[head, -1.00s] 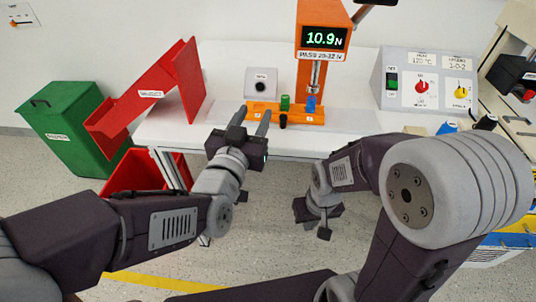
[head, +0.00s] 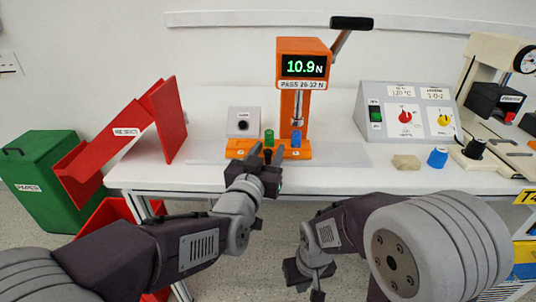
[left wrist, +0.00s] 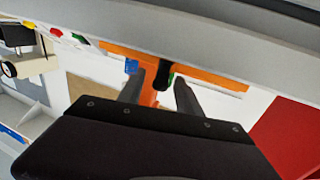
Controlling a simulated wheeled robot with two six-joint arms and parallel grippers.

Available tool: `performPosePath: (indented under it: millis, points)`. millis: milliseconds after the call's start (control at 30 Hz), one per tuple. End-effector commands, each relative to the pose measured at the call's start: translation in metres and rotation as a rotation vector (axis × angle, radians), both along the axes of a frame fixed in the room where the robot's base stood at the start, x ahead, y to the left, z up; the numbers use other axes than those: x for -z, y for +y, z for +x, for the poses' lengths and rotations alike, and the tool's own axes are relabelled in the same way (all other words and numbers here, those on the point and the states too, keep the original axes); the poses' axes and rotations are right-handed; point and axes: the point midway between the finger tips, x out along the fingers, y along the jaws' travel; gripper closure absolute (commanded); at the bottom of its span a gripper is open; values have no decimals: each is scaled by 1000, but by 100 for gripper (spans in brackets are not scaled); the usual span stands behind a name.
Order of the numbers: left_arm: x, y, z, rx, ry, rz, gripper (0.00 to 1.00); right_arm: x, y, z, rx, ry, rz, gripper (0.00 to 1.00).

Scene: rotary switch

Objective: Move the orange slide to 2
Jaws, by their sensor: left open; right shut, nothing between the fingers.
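The orange slide (head: 238,147) is a flat orange bar at the foot of the orange press (head: 303,100). It carries a green piece (head: 269,138), a blue piece (head: 296,139) and a black knob (head: 268,155) at its front. Its number marks are too small to read. My left gripper (head: 267,151) is open, with one finger on each side of the black knob. The left wrist view also shows the knob (left wrist: 164,78) between the fingers, with the orange bar (left wrist: 208,68) behind; contact cannot be told. My right gripper (head: 310,283) is shut and empty, low in front of the table.
The press display reads 10.9 N. A small grey box (head: 243,121) stands behind the slide's left end. A red chute (head: 120,135) is left. A grey control panel (head: 405,112) with red and yellow knobs is right.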

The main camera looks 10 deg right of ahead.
Motion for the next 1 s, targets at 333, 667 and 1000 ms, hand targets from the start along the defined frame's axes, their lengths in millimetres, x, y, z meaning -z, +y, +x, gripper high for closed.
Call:
performPosePath:
  millis: [333,667,1000]
  points:
    - [0,0,1,0,0,0,92,0,0,0,0,0,0,100]
    - [0,0,1,0,1,1,100,0,0,0,0,0,0,100]
    - [0,0,1,0,1,1,100,0,0,0,0,0,0,100]
